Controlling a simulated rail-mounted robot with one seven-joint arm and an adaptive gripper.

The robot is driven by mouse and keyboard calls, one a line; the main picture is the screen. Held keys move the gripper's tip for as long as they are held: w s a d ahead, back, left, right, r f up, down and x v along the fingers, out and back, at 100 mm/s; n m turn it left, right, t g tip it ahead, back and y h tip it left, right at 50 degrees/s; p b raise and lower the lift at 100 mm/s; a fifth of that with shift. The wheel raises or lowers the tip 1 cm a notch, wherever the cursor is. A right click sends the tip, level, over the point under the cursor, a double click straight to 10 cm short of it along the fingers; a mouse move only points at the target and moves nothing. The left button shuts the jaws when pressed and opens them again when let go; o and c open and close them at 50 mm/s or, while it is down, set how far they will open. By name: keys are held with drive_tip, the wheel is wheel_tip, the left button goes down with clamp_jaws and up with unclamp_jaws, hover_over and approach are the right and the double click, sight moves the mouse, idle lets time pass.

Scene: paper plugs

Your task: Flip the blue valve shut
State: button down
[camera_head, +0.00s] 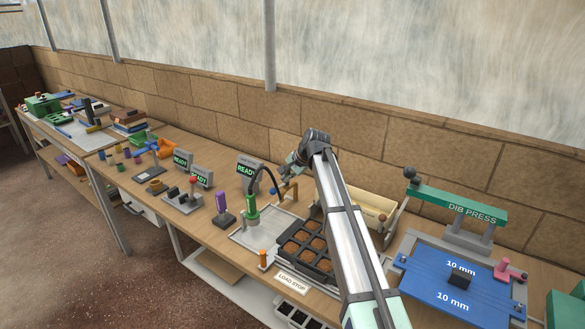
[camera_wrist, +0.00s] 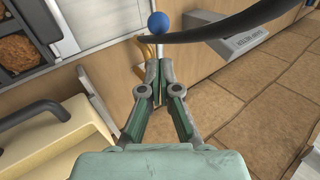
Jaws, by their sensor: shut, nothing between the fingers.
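The blue valve shows in the wrist view as a round blue knob (camera_wrist: 159,23) on a pale stem. My gripper (camera_wrist: 160,64) is shut and empty, with its fingertips pointing at the stem, just below the knob in the picture. I cannot tell whether the fingertips touch the stem. A brass-coloured pipe (camera_wrist: 147,47) stands just left of the stem.
A black hose (camera_wrist: 225,29) arches beside the knob. A grey labelled box (camera_wrist: 241,39) stands by the brick wall. A cream bin (camera_wrist: 48,140) and a black plug tray (camera_head: 306,250) are close by. The blue dib press (camera_head: 462,280) stands at the right.

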sight(279, 187)
drive_tip(key=p+x, duration=0.1)
drive_tip(key=x, duration=0.4)
drive_tip(key=shift+a+f, duration=0.1)
drive_tip(key=shift+f, duration=0.1)
drive_tip(key=shift+w+m, duration=0.1)
drive_tip(key=shift+m, duration=0.2)
